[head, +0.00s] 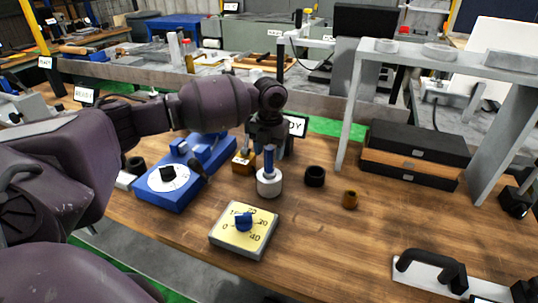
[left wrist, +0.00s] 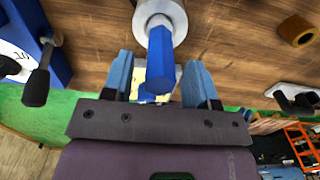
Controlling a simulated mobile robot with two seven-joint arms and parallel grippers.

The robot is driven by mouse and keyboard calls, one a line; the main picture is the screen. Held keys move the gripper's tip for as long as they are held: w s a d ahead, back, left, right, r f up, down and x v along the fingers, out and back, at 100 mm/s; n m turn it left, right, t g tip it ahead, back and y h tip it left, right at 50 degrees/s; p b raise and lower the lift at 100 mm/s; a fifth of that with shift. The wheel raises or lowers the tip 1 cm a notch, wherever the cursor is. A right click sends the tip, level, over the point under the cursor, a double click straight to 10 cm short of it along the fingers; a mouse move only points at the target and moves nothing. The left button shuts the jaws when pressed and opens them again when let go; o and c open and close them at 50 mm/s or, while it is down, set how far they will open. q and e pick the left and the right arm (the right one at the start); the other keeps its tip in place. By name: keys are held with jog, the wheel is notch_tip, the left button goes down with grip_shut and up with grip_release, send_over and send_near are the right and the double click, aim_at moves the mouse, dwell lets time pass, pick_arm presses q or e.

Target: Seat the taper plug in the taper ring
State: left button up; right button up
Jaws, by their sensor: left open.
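The taper plug shows as a blue hexagonal handle (head: 269,158) rising upright from a pale grey round body (head: 269,184) on the wooden bench. I take this body to be the taper ring; how deep the plug sits in it is hidden. In the left wrist view the blue handle (left wrist: 161,62) stands above the pale round body (left wrist: 160,14). My left gripper (head: 270,146) points down over the handle. Its two blue fingers (left wrist: 160,78) are open, one on each side of the handle, with gaps visible. My right gripper is not in view.
A black ring (head: 315,176) and a brass ring (head: 350,199) stand to the right. A yellow dial plate (head: 228,239) lies in front, a blue fixture (head: 160,196) and a brass block (head: 243,167) to the left.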

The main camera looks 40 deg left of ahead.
pick_arm(q)
notch_tip(320, 180, up, 10)
jog(key=shift+r+p, duration=0.15)
jog(key=shift+p, duration=0.3)
dwell(0.4)
